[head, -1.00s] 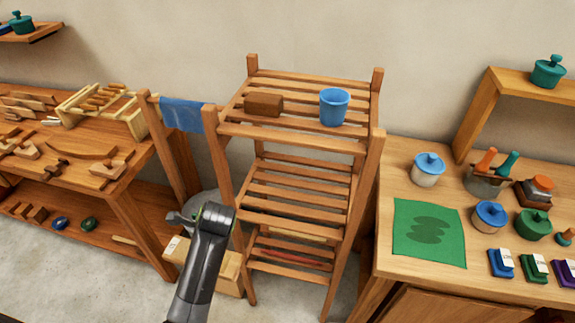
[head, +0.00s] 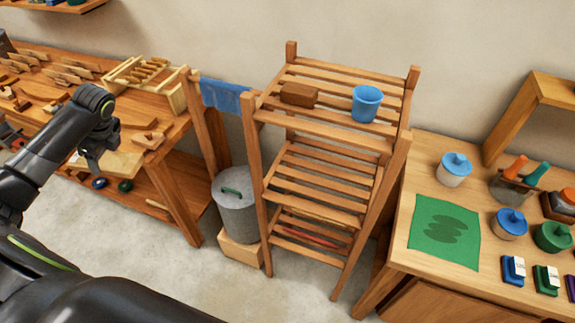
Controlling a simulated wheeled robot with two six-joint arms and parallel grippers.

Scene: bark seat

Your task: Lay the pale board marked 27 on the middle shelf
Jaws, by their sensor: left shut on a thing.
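My left gripper (head: 92,158) reaches in from the left and is shut on a pale board (head: 118,164), held in front of the workbench at the left. No number can be read on the board, and the gripper hides part of it. The wooden slatted rack stands in the centre. Its middle shelf (head: 318,178) is bare, to the right of the gripper and well apart from it. My right gripper is not in view.
The rack's top shelf (head: 330,100) holds a brown block (head: 299,94) and a blue cup (head: 367,103). A blue cloth (head: 224,96) hangs left of it. A grey lidded bin (head: 235,205) stands beside the rack. A table with a green cloth (head: 443,232) and pots is at right.

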